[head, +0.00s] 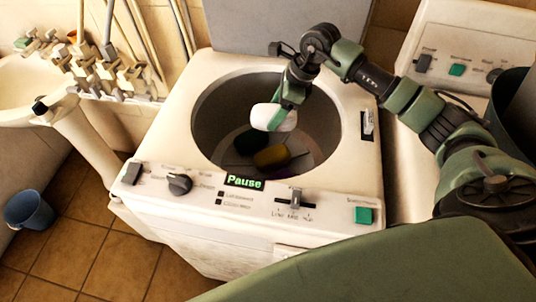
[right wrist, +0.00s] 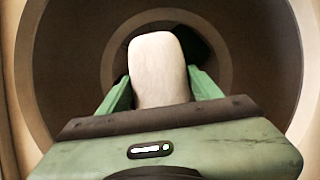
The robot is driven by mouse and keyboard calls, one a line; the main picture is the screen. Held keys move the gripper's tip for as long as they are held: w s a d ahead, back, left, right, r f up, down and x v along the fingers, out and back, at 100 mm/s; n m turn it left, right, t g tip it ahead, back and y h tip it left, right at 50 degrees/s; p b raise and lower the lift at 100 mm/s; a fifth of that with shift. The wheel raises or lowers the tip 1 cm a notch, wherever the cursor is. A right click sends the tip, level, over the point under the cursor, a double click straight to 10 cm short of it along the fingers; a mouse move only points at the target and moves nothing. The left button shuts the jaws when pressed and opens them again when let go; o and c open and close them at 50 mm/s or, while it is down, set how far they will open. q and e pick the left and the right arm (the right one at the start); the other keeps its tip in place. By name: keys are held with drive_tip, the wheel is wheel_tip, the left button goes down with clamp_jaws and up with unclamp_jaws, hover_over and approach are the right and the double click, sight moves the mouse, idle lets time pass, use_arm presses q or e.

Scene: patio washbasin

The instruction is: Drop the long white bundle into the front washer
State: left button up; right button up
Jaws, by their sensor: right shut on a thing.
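The front washer (head: 335,208) is a white top-loader with its lid raised and its round drum open. My right gripper (head: 281,118) is over the drum opening, pointing down, shut on the long white bundle (head: 268,115). In the right wrist view the bundle (right wrist: 158,70) sits between the two green fingers of the gripper (right wrist: 160,90), with the drum (right wrist: 235,50) around and below it. In the head view the bundle's far side is partly hidden by the gripper. My left gripper is not in view.
A dark green item (head: 250,142) and a brownish-yellow item (head: 272,157) lie in the drum. A second white machine (head: 445,75) stands behind at the right. A basin (head: 22,92) is at the left, and a blue bucket (head: 29,210) is on the tiled floor.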

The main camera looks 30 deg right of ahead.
drive_tip(key=o, duration=1.6)
drive_tip(key=b+v, duration=0.2)
drive_tip(key=v, duration=0.4)
drive_tip(key=shift+s+d+r, duration=0.1)
drive_tip(key=shift+d+r, duration=0.05)
drive_tip(key=shift+r, duration=0.2)
drive_tip(key=shift+s+d+r, duration=0.1)
drive_tip(key=shift+s+r, duration=0.05)
drive_tip(key=shift+r, duration=0.3)
